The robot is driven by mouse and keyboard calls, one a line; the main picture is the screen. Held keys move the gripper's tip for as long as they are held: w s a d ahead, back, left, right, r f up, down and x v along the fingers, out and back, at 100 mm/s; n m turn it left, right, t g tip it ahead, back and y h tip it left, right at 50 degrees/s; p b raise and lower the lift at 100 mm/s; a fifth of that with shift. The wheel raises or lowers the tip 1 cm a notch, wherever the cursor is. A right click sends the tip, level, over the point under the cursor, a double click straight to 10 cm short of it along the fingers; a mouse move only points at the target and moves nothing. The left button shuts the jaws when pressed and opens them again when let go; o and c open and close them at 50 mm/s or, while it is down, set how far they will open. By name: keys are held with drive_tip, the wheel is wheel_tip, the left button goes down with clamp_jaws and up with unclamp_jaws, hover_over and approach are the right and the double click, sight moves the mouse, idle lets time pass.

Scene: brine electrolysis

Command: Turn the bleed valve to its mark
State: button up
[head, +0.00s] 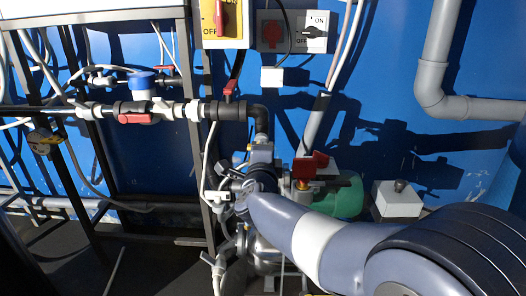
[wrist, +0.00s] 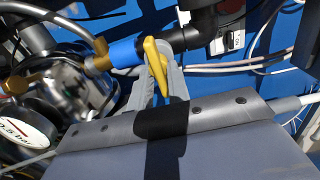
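A small valve with a blue body (wrist: 126,52) and a yellow lever (wrist: 155,63) shows in the wrist view, at the top middle. It sits on a pipe with brass fittings; I take it to be the bleed valve. The grey fingers of my gripper (wrist: 157,78) reach up to it, one on each side of the yellow lever. I cannot tell whether they press on it. No mark shows clearly. In the head view my arm covers the gripper and this valve.
A round gauge (wrist: 22,135) is close at the lower left in the wrist view. Red-handled valves (head: 136,118) sit on the pipe at left. A green motor (head: 343,196) and a grey-white box (head: 397,199) stand by my arm. A yellow switch box (head: 222,24) hangs above.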

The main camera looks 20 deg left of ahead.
drive_tip(key=shift+o, duration=1.3)
drive_tip(key=p+v, duration=0.2)
drive_tip(key=v, duration=0.8)
drive_tip(key=shift+s, duration=0.4)
drive_tip(key=b+x, duration=0.1)
drive_tip(key=x, duration=0.9)
drive_tip(key=shift+w+b, duration=0.35)
drive_tip(key=shift+w, duration=0.05)
